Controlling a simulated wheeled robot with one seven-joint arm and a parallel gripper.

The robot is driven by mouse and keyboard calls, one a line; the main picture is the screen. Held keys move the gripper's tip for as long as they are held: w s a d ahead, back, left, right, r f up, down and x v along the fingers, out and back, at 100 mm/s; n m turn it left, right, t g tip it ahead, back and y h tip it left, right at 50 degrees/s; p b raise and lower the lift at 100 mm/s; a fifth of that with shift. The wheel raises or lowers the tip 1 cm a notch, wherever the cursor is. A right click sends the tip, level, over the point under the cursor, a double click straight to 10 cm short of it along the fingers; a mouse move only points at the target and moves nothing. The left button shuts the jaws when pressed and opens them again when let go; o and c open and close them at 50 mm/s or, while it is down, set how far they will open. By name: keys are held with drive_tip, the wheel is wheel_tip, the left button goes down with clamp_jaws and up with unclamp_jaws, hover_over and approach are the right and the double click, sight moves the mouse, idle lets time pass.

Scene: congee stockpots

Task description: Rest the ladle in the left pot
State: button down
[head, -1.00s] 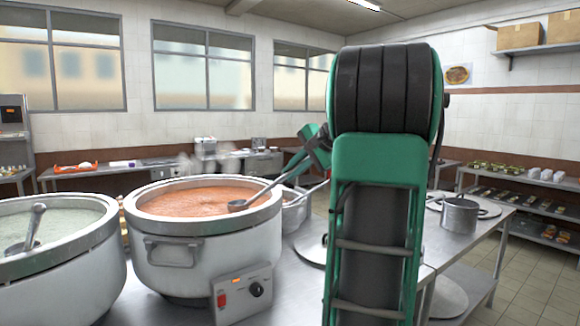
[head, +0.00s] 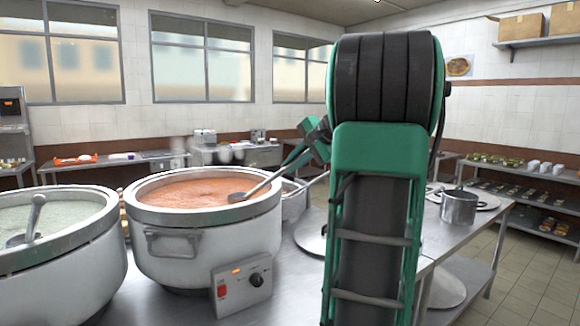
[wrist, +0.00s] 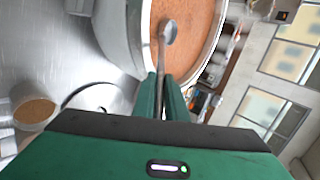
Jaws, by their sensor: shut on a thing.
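My gripper (head: 298,158) is shut on the handle of a grey metal ladle (head: 238,197). The ladle slants down to the left, its bowl over the right side of the large pot of orange soup (head: 160,220). The wrist view shows my fingers (wrist: 161,84) around the handle and the ladle bowl (wrist: 169,32) against the soup; I cannot tell if it touches. The left pot (head: 75,262) holds pale green-white congee. A second ladle (head: 37,208) leans in it, its bowl low near the surface.
A control box (head: 243,286) with a knob sits at the orange pot's front. A smaller pot (head: 294,203) stands behind it to the right, partly hidden. A lidless saucepan (head: 459,207) stands on the steel table at right. Shelves (head: 530,188) line the right wall.

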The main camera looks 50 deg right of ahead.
drive_tip(key=shift+f, duration=0.25)
drive_tip(key=c, duration=1.7)
unclamp_jaws()
drive_tip(key=v, duration=1)
drive_tip(key=shift+s+r, duration=0.25)
